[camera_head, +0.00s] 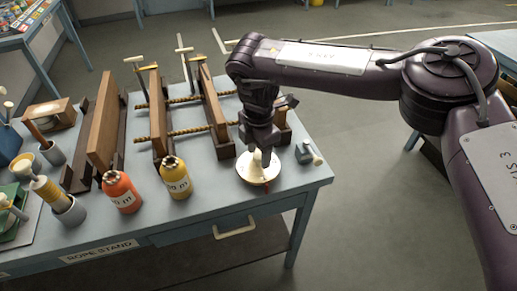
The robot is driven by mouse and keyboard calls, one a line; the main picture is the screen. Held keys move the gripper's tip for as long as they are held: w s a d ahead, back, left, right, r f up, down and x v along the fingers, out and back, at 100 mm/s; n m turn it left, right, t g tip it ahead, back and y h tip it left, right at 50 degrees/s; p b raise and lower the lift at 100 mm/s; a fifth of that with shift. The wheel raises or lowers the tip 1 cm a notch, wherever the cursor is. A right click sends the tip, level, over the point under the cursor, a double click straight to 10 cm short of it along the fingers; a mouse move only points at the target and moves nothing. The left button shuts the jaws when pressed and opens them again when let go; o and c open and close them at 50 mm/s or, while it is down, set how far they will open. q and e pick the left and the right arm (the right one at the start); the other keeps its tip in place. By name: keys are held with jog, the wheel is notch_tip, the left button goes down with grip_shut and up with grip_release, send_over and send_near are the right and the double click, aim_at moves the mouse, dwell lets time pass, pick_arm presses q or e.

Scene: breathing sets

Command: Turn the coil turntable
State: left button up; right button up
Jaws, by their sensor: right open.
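A round, cream-coloured turntable (246,174) sits on the blue-grey table near its right front corner. A pale upright piece stands at its middle, and a small red mark shows on its front part. My right gripper (262,150) points down from above and is at the turntable's centre, its fingers around or just beside the upright piece; I cannot tell whether they touch it. The gripper is open, and its body hides the far part of the disc. My left gripper is not in view.
Wooden frames with ropes (184,136) stand left of the turntable. An orange bottle (121,192) and a yellow bottle (175,178) stand near the front edge. A small grey block with a pale handle (305,153) lies close on the right.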

jog(key=shift+c, duration=0.5)
jog(key=c, duration=0.9)
